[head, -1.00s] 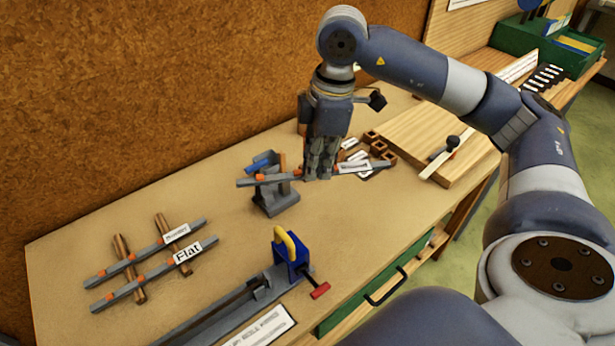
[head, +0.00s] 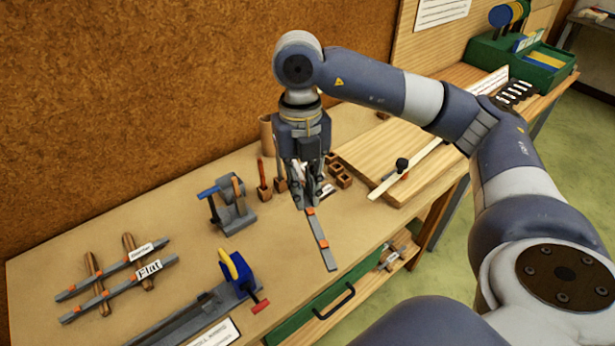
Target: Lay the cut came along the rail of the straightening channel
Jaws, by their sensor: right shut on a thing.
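My right gripper (head: 303,203) is shut on a grey came (head: 322,243) with orange bands, above the worktable. The came points from the jaws toward the table's front edge, tilted down; its other end is hidden behind the fingers. The straightening channel (head: 190,316) is a long grey rail at the bottom of the head view. A blue clamp (head: 238,283) with a yellow handle and red grip stands at its right end. The held came is right of the clamp and apart from it. My left gripper is not in view.
Two grey strips (head: 118,290) with labels, one reading "Flat", lie across wooden sticks at the left. A grey stand with a blue handle (head: 232,208) stands behind the clamp. Small wooden blocks (head: 343,180) and a wooden board (head: 400,150) are right. The table between stand and strips is clear.

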